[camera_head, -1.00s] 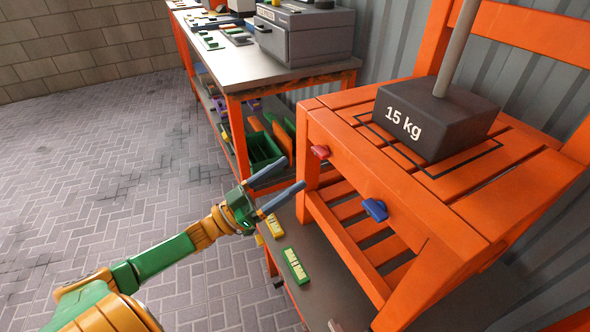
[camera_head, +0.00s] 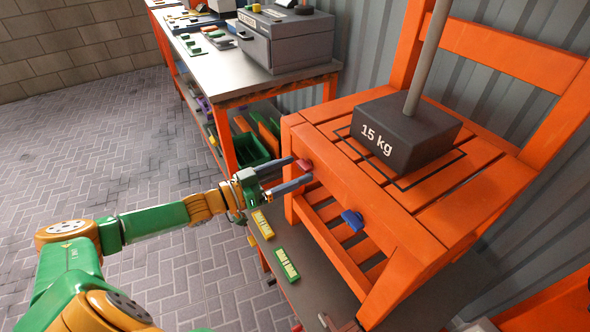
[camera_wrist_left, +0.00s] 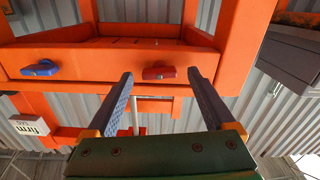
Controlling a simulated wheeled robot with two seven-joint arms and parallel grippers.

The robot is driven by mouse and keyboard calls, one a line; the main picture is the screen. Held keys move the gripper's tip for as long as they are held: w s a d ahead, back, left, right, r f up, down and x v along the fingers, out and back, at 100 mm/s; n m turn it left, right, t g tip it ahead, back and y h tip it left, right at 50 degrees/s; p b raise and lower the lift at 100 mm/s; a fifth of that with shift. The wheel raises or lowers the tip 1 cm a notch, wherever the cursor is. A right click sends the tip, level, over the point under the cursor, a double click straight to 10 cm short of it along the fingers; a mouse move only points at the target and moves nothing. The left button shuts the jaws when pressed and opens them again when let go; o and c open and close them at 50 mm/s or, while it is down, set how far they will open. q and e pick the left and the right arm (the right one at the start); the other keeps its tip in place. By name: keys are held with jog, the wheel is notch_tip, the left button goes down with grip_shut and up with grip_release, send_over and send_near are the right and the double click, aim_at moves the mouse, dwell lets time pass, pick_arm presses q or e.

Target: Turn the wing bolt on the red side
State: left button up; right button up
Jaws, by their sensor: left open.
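The red wing bolt (camera_head: 304,165) sits on the front face of the orange wooden chair (camera_head: 330,158), near its left corner. A blue wing bolt (camera_head: 352,219) is on the same face, further right and nearer. My left gripper (camera_head: 301,170) is open, with its two fingertips at the red bolt. In the left wrist view the red wing bolt (camera_wrist_left: 158,73) lies between the open fingertips (camera_wrist_left: 160,79), with a gap on each side. The blue wing bolt (camera_wrist_left: 41,68) is to the left there. My right gripper is not in view.
A black 15 kg weight (camera_head: 405,135) with a grey pole stands on the chair seat. A workbench (camera_head: 300,78) with a grey box (camera_head: 285,40) is behind. Yellow (camera_head: 262,224) and green (camera_head: 286,265) labelled pieces lie on the low platform. The paved floor at left is open.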

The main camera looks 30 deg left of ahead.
pick_arm(q)
jog(key=shift+w+d, duration=0.3)
jog(key=shift+w, duration=0.2)
jog(key=shift+c, duration=0.2)
jog(key=c, duration=1.3)
jog(key=shift+r+m+p, duration=0.1)
jog(key=shift+m+p, duration=0.25)
jog(key=shift+m, duration=0.35)
jog(key=o, duration=1.3)
jog(key=shift+o, duration=0.2)
